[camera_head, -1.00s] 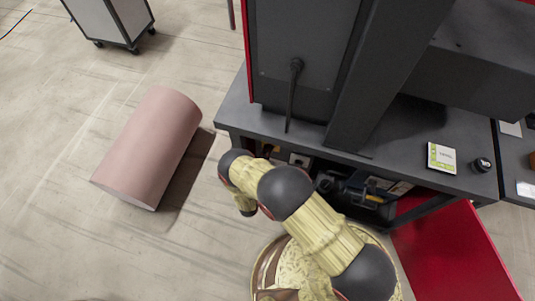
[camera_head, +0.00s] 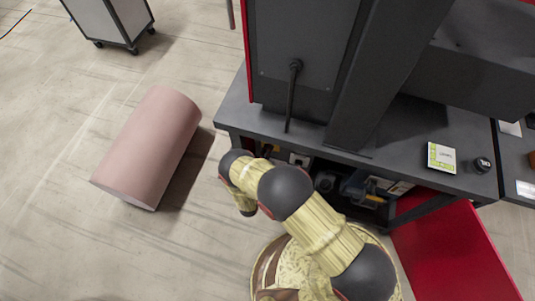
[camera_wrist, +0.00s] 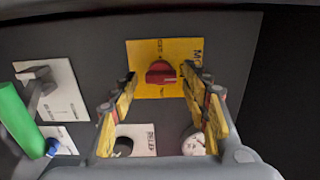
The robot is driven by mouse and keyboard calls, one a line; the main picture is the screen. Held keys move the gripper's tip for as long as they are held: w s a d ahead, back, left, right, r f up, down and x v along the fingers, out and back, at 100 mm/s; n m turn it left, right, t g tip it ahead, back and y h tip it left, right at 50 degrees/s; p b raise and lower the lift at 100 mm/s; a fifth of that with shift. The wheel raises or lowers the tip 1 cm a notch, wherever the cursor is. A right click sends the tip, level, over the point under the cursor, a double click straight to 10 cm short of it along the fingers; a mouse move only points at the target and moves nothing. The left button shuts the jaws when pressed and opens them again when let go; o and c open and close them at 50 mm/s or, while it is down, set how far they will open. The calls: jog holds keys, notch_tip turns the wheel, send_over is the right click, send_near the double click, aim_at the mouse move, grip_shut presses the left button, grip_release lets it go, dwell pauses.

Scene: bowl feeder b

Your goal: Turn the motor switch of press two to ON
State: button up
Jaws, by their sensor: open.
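The motor switch, a red knob (camera_wrist: 161,72) on a yellow label plate (camera_wrist: 145,52) with partly readable lettering, shows in the wrist view on a dark panel (camera_wrist: 90,60). I cannot tell its ON or OFF position. My gripper (camera_wrist: 158,82) is open, with its yellow and black fingers to the left and right of the red knob. I cannot tell how far the fingertips are from the panel. In the head view my arm (camera_head: 325,230) reaches toward the front of the dark bench, and neither gripper nor switch can be made out.
In the wrist view a black knob (camera_wrist: 123,147) on a white label and a round pale knob (camera_wrist: 194,142) sit below. A green handle (camera_wrist: 17,120) is at left.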

jog(key=shift+a, duration=0.1)
jog(key=v, duration=1.2)
dwell(0.6)
